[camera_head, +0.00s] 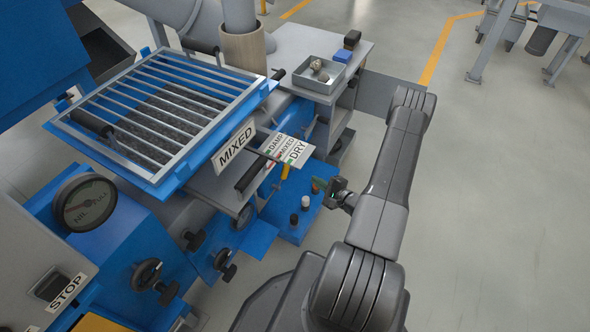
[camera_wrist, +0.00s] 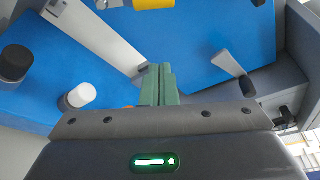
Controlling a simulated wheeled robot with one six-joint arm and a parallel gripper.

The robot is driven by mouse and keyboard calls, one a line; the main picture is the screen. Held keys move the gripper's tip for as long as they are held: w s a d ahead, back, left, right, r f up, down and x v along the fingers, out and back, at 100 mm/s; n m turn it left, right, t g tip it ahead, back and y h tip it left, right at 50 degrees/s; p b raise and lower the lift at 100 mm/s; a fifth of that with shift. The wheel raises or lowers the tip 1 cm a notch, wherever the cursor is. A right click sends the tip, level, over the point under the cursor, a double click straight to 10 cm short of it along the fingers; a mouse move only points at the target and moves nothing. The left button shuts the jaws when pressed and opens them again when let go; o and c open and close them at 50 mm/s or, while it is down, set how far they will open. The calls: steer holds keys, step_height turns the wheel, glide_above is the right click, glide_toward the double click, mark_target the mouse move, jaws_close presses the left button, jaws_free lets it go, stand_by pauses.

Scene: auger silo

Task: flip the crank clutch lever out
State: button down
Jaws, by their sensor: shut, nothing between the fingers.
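My gripper (camera_head: 318,185) is at the blue panel of the machine, low on its right side. In the wrist view its green fingers (camera_wrist: 158,84) are together and empty. A short grey lever with a black end (camera_wrist: 236,72) stands on the blue panel to the right of the fingers, apart from them. No label marks it, so I cannot tell if it is the crank clutch lever. A yellow part (camera_wrist: 154,3) is cut off at the top of the wrist view; a yellow lever (camera_head: 285,172) shows in the head view.
A white knob (camera_head: 305,202) and a black knob (camera_head: 293,218) stand on the blue base (camera_head: 285,205), close to my gripper. A sign plate reading DAMP, MIXED, DRY (camera_head: 288,149) juts out above. A grated hopper (camera_head: 160,105) stands left.

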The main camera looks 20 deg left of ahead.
steer(key=a+b, duration=0.1)
steer(key=a, duration=0.8)
steer(key=shift+a+r+b, duration=0.2)
steer(key=shift+b, duration=0.2)
steer(key=shift+s+r+n+b, duration=0.25)
steer(key=shift+s+n+b, duration=0.15)
steer(key=shift+n+b, duration=0.4)
steer(key=shift+s+a+r+n+t+y+b, duration=0.1)
steer(key=shift+s+r+n+t+y+b, duration=0.2)
steer(key=shift+s+b, duration=0.8)
steer(key=shift+s+a+r+n+t+h+b, duration=0.1)
steer(key=shift+s+r+n+b, duration=0.15)
steer(key=shift+s+n+b, duration=0.75)
steer(key=shift+s+a+r+m+t+y+b, duration=0.1)
steer(key=shift+s+r+t+y+b, duration=0.15)
steer(key=shift+s+b, duration=0.9)
steer(key=shift+w+b, duration=0.3)
steer(key=shift+b, duration=0.15)
